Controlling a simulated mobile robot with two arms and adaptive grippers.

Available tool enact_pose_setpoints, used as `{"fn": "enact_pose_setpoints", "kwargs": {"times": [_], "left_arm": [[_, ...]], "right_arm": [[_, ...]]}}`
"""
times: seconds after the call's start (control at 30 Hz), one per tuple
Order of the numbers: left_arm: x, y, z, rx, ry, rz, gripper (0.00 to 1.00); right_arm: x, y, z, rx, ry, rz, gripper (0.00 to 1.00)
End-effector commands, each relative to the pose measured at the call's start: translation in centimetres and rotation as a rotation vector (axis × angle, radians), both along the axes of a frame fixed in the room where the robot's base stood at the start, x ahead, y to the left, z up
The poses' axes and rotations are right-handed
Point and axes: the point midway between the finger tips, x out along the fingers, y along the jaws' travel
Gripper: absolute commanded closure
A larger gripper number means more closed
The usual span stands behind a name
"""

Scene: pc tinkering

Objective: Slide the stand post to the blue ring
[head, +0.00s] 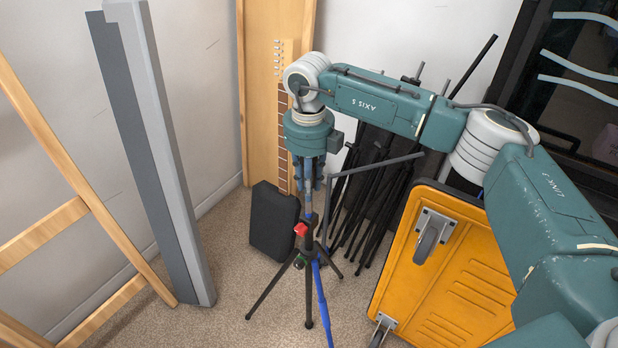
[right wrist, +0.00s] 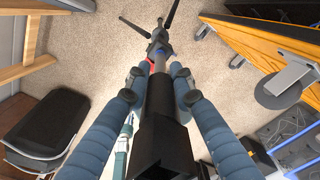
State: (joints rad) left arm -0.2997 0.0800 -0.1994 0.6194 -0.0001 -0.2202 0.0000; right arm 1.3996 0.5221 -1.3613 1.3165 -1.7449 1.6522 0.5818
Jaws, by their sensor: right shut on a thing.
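A dark tripod stand stands upright on the carpet with its legs spread. Its post (head: 308,204) rises into my right gripper (head: 307,184), which points down from above. In the right wrist view the blue padded fingers of my right gripper (right wrist: 157,84) are closed in on both sides of the post (right wrist: 158,96). A red knob (head: 300,229) sits on the stand below the fingers. A blue leg or tube (head: 321,300) runs down from the tripod hub. My left gripper is not in view.
A black case (head: 273,222) stands close left of the stand. Several dark stands (head: 375,190) lean on the wall behind. An orange wheeled platform (head: 445,275) leans at right. A grey panel (head: 160,150) and wooden frame (head: 45,235) stand at left. Carpet between is clear.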

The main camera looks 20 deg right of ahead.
Motion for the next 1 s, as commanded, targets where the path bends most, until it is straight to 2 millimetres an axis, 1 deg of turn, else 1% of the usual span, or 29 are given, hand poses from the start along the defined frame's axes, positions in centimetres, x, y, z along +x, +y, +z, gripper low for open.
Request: {"fn": "enact_pose_setpoints", "kwargs": {"times": [0.03, 0.1, 0.47, 0.5, 0.57, 0.6, 0.87, 0.97, 1.0], "left_arm": [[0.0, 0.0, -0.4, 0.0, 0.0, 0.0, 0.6], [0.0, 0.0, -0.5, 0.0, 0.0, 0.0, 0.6], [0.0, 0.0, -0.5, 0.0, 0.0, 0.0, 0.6], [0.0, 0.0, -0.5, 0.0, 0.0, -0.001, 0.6], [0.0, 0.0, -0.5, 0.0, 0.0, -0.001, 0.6], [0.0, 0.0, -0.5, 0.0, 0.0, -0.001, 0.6], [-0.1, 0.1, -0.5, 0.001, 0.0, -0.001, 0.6], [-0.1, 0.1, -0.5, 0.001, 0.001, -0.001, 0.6], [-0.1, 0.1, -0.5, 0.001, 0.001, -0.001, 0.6]], "right_arm": [[0.1, 0.0, -0.5, 0.001, -0.003, -0.001, 1.0], [0.1, 0.0, -0.7, 0.0, -0.004, -0.001, 1.0], [0.2, 0.0, -0.7, 0.0, -0.005, -0.001, 1.0], [0.2, 0.0, -0.7, 0.0, -0.005, -0.001, 0.71], [0.2, 0.0, -0.7, 0.0, -0.005, -0.001, 0.59], [0.2, 0.0, -0.7, 0.0, -0.004, -0.001, 0.57], [0.1, 0.0, -0.7, -0.001, -0.002, 0.0, 0.57], [0.1, 0.0, -0.1, 0.001, -0.004, 0.0, 0.57], [0.2, 0.1, 0.4, 0.001, -0.005, 0.0, 0.57]]}}
